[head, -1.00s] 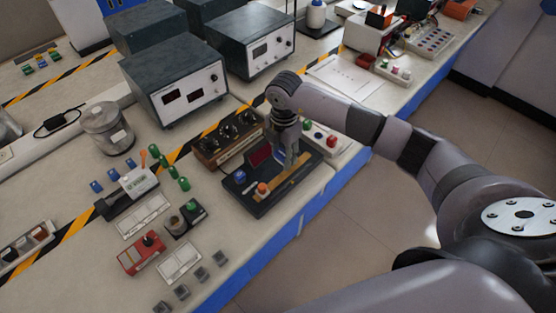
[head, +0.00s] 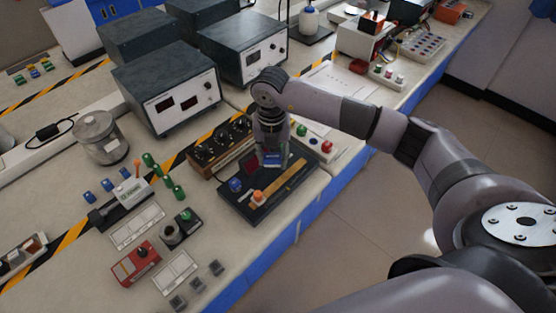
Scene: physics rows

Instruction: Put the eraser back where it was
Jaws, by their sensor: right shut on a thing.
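My right gripper (head: 270,154) hangs down over a black tray (head: 238,207) on the bench, its wrist hiding part of the tray's far side. A small blue block (head: 273,158) shows at its fingertips, and the gripper is shut on it. It looks like the eraser, but is too small to be sure. I cannot tell whether it touches the tray. The tray also bears a dark red block (head: 250,163), a wooden strip (head: 281,182), a blue knob-like piece (head: 236,185) and an orange one (head: 258,197). My left gripper is not in view.
A brown box with black knobs (head: 216,149) stands close behind the tray. A white box with coloured buttons (head: 318,142) is to its right. A red box (head: 136,263) and small holders are to the left. The bench's blue front edge (head: 262,257) is near.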

